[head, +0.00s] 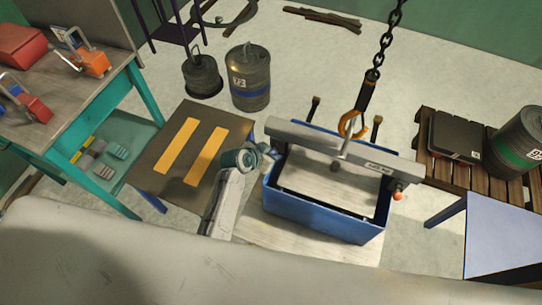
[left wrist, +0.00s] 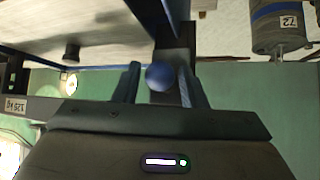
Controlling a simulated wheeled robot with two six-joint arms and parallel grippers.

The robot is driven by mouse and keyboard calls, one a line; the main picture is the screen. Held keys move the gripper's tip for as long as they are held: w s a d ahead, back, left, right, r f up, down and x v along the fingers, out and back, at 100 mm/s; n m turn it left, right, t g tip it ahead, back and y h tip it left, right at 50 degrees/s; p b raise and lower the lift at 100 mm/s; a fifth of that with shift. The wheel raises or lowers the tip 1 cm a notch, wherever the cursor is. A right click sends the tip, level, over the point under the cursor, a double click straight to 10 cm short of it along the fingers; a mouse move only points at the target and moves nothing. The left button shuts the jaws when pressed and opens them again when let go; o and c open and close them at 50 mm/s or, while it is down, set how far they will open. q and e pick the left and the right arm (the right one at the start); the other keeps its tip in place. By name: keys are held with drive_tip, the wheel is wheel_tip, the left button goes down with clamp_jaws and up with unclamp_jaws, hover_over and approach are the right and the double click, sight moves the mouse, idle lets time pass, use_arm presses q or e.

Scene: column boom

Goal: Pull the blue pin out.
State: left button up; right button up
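The blue pin's round knob (left wrist: 160,77) shows in the left wrist view, in front of the dark end of a beam. My left gripper (left wrist: 158,80) has one finger on each side of the knob, with a narrow gap visible between knob and fingers, so it looks open around it. An orange-red knob (head: 397,196) is at the beam's right end. My right gripper is not in view.
The beam lies over a blue crate (head: 315,218) and hangs from a chain (head: 385,45) by an orange hook (head: 352,124). A drum (head: 248,80) stands behind, and a pallet (head: 440,135) is at right.

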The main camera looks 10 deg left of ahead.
use_arm(q)
drive_tip(key=c, duration=0.5)
drive_tip(key=shift+o, duration=0.2)
drive_tip(key=shift+s+a+p, duration=0.1)
drive_tip(key=shift+s+p, duration=0.25)
drive_tip(key=shift+s, duration=0.2)
drive_tip(key=shift+s+a+p, duration=0.2)
drive_tip(key=shift+s+p, duration=0.15)
drive_tip(key=shift+s, duration=0.5)
drive_tip(key=shift+s+a+p, duration=0.15)
drive_tip(key=shift+s+p, duration=0.2)
drive_tip(key=shift+s, duration=0.45)
drive_tip(key=o, duration=0.9)
drive_tip(key=shift+w, duration=0.1)
drive_tip(key=shift+c, duration=0.2)
drive_tip(key=s+a+r+p, duration=0.2)
drive_tip(key=r+p, duration=0.5)
drive_tip(key=r, duration=0.4)
drive_tip(key=shift+s, duration=0.9)
drive_tip(key=shift+a, duration=0.1)
